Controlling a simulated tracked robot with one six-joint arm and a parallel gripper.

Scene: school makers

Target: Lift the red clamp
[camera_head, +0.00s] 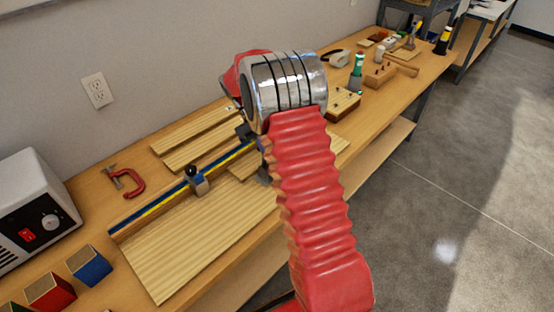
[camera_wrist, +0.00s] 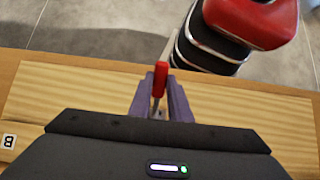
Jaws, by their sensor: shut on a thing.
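A red C-shaped clamp (camera_head: 130,182) with a metal screw lies on the bench near the wall, at the left of the head view. It is well apart from my gripper. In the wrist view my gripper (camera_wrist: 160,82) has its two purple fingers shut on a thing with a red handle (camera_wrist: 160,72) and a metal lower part. The handle points away from the wrist, over a pale wooden board (camera_wrist: 80,95). I cannot tell whether it is lifted. In the head view my red arm hides most of the gripper and this thing.
A white box with a dial (camera_head: 40,210) stands at the left. A blue-yellow rail (camera_head: 155,205) and wooden boards lie on the bench (camera_head: 110,250). Coloured blocks (camera_head: 90,265) stand in front. A bottle (camera_head: 357,72) and wooden items crowd the far end. The floor is clear at right.

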